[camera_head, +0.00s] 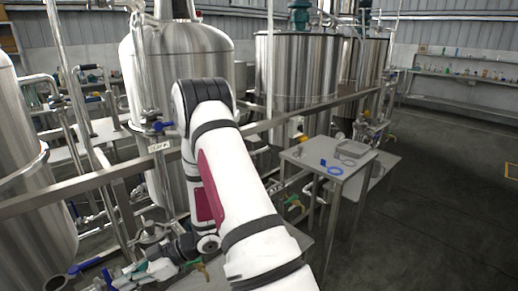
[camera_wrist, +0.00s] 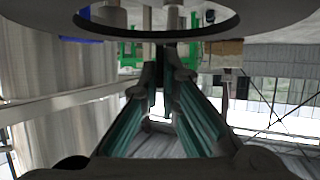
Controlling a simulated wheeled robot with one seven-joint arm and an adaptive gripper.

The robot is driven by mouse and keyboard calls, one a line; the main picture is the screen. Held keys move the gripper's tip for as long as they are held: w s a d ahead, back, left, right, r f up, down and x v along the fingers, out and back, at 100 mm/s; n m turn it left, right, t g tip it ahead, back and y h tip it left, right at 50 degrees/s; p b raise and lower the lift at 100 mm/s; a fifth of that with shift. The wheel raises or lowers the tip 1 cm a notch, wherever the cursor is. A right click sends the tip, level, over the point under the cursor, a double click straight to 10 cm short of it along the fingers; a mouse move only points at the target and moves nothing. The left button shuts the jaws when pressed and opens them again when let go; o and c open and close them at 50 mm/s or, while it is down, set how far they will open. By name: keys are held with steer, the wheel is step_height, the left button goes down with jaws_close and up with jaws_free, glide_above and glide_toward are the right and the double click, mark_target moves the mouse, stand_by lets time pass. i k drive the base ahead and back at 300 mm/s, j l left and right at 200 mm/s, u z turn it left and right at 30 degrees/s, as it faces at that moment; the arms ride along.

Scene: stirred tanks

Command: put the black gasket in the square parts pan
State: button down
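The square parts pan (camera_head: 352,148) looks like a shallow grey tray on the small metal table, right of centre in the head view. My gripper shows in the wrist view (camera_wrist: 165,77); its two dark fingers with teal sides run close together at the tips. A narrow gap shows between them, and I cannot tell whether they pinch anything. I cannot make out the black gasket with certainty in either view. A large grey shape with a dark-rimmed round opening (camera_wrist: 40,22) crosses the top of the wrist view; I cannot tell what it is. My gripper is left of and apart from the pan.
Steel tanks (camera_head: 180,60) and a long rail (camera_head: 90,178) stand around my arm. Valves and pipes crowd the lower left. Open floor (camera_head: 440,190) lies at the right.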

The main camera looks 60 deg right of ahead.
mark_target(358, 151)
steer(key=k+l+z, duration=0.2)
steer(key=l, duration=0.75)
steer(key=l+z, duration=0.2)
steer(key=l, duration=0.75)
steer(key=i+l, duration=0.15)
steer(key=l, duration=0.25)
steer(key=i+l+z, duration=0.1)
steer(key=l, duration=0.3)
steer(key=i+l, duration=0.25)
steer(key=l+z, duration=0.05)
steer(key=l, duration=0.05)
